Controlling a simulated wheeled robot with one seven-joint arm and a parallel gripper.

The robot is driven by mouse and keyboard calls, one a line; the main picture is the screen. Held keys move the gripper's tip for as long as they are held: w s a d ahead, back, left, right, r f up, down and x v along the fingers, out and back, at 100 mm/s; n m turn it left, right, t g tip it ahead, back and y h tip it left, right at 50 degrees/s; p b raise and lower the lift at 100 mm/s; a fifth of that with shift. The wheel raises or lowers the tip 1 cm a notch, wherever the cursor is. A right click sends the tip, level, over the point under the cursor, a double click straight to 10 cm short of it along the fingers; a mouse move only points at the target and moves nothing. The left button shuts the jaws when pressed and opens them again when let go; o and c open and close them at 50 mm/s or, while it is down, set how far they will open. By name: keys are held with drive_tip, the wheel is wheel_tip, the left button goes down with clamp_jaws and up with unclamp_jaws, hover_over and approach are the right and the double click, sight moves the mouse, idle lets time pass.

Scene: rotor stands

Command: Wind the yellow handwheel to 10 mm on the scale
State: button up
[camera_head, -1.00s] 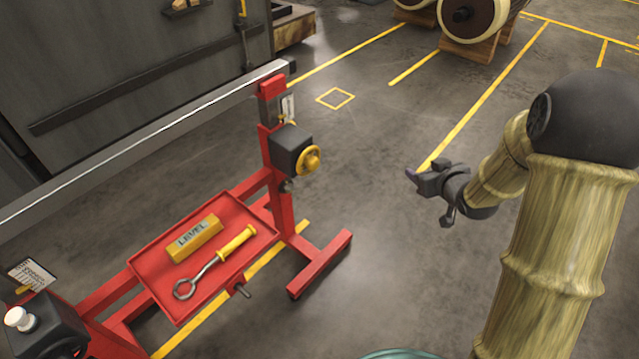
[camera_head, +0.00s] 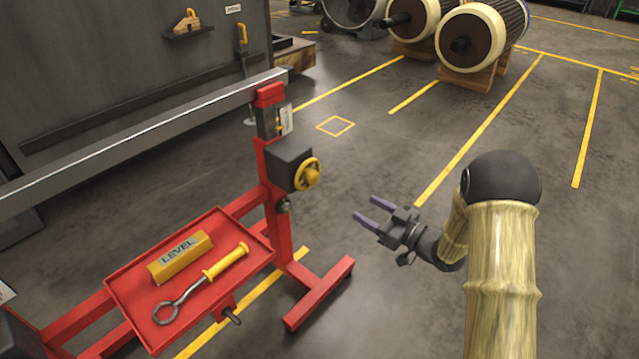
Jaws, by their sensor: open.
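The yellow handwheel (camera_head: 307,174) sits on the right face of a dark gearbox (camera_head: 285,160) on the red stand's upright (camera_head: 271,209). A pale strip that may be the scale (camera_head: 286,120) is above the gearbox; its marks are too small to read. My gripper (camera_head: 367,216) is open and empty. It is in the air to the right of and below the handwheel in the picture, apart from it, with its two purple-grey fingers pointing left toward the stand.
A red tray (camera_head: 258,250) on the stand holds a yellow level (camera_head: 180,258) and a yellow-handled ring tool (camera_head: 225,262). A long grey beam (camera_head: 150,135) runs along the stand's top. Large rotors (camera_head: 480,40) rest on wooden cradles behind. Floor right of the stand is clear.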

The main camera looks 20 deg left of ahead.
sight(316, 180)
drive_tip(key=b+x, duration=0.4)
drive_tip(key=x, duration=1.2)
drive_tip(key=shift+f, duration=0.1)
drive_tip(key=shift+w+a, duration=0.25)
drive_tip(key=shift+a, duration=0.25)
drive_tip(key=c, duration=1)
